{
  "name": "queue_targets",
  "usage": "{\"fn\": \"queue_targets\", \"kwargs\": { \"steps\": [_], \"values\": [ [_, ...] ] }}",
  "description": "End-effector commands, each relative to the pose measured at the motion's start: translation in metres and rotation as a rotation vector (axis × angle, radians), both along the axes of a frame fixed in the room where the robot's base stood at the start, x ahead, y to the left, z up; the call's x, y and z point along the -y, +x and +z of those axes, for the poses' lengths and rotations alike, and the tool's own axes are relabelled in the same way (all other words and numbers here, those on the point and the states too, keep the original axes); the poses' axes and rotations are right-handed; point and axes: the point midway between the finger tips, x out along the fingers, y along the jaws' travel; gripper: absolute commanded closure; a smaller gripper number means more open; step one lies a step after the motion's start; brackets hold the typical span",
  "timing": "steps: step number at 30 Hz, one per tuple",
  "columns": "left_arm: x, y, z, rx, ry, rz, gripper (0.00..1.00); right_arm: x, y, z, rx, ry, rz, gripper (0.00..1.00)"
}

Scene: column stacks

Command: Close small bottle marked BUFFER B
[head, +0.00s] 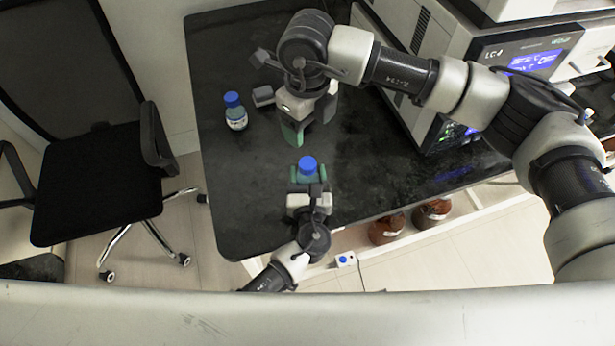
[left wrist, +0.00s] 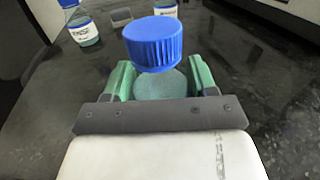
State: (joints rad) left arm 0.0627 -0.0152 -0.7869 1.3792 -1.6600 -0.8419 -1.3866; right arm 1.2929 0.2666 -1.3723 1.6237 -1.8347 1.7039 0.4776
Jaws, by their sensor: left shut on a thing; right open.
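A small bottle with a ribbed blue cap (head: 308,164) is between the green fingers of my left gripper (head: 309,176), which is shut on it. The left wrist view shows the blue cap (left wrist: 153,43) close up, with the bottle's grey-green body (left wrist: 160,85) below it between the fingers. I cannot tell whether the cap sits tight. No marking on this bottle is readable. My right gripper (head: 296,132) is open, just beyond the held bottle, with green fingers and nothing seen between them. A second blue-capped bottle (head: 236,113) stands farther left; its label cannot be read.
The second bottle also shows in the left wrist view (left wrist: 82,27). A grey block (head: 263,96) is near my right gripper. The LC instrument (head: 500,65) stands at the right. Brown bottles (head: 387,229) are below the dark table (head: 235,205). The table's left front is clear.

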Motion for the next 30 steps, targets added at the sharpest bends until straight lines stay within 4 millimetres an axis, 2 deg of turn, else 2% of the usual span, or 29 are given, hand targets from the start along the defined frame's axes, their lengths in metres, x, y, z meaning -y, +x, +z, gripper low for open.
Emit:
{"fn": "queue_targets", "kwargs": {
  "steps": [8, 9, 14, 23, 26, 30],
  "values": [
    [0.000, 0.000, 0.000, -0.001, 0.000, 0.000, 1.00, 0.000, 0.000, 0.001, 0.000, 0.000, 0.000, 0.32],
    [0.000, 0.000, 0.000, -0.001, 0.000, 0.000, 0.37, 0.000, 0.000, 0.001, 0.000, 0.000, 0.000, 0.32],
    [0.000, 0.000, 0.000, -0.001, 0.000, 0.000, 0.13, 0.000, 0.000, 0.001, 0.000, 0.000, 0.000, 0.32],
    [0.000, -0.002, -0.001, -0.001, 0.000, 0.000, 0.13, 0.000, 0.000, 0.001, 0.000, 0.000, 0.000, 0.32],
    [0.001, -0.011, -0.002, -0.002, 0.000, -0.001, 0.13, 0.000, 0.000, -0.001, 0.000, 0.000, 0.000, 0.32],
    [0.002, -0.037, -0.003, -0.004, -0.001, -0.002, 0.13, 0.000, 0.000, -0.003, 0.000, 0.000, 0.000, 0.32]
  ]
}}
